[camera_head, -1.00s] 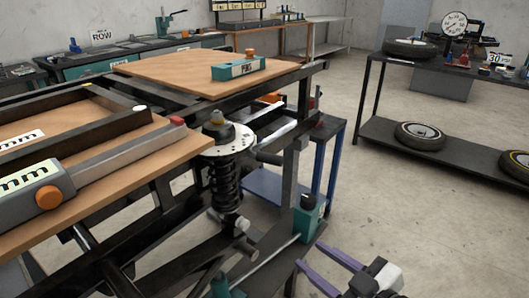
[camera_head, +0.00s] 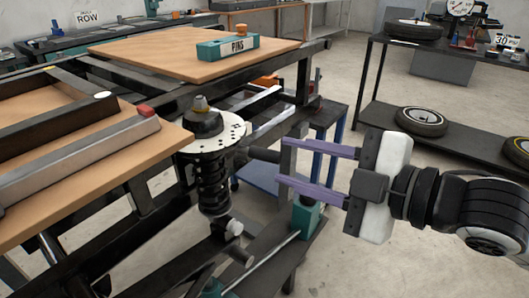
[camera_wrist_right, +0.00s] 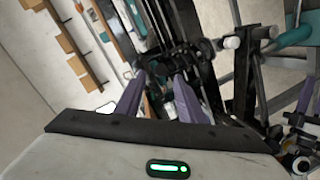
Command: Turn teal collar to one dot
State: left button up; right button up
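The spring suspension strut (camera_head: 212,182) stands upright at the bench edge, with a black coil and a white dotted disc (camera_head: 228,134) on top. I cannot make out a teal collar on it for certain. A teal block (camera_head: 305,216) sits low to its right, and a teal part (camera_head: 212,288) shows at the bottom edge. My right gripper (camera_head: 284,163) is open and empty-looking, its purple fingers pointing left toward the strut, short of a dark bar (camera_head: 264,155). Its fingers also show apart in the right wrist view (camera_wrist_right: 160,78).
A wooden board (camera_head: 150,55) with a teal PINS box (camera_head: 228,47) lies behind the strut. A dark frame post (camera_head: 303,75) rises near my right gripper. Wheels (camera_head: 421,121) lie on a rack at the right.

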aim_at(277, 158)
jog(key=x, duration=0.6)
jog(key=shift+w+a+f, duration=0.15)
jog(key=shift+w+a, duration=0.1)
jog(key=shift+a, duration=0.05)
grip_shut()
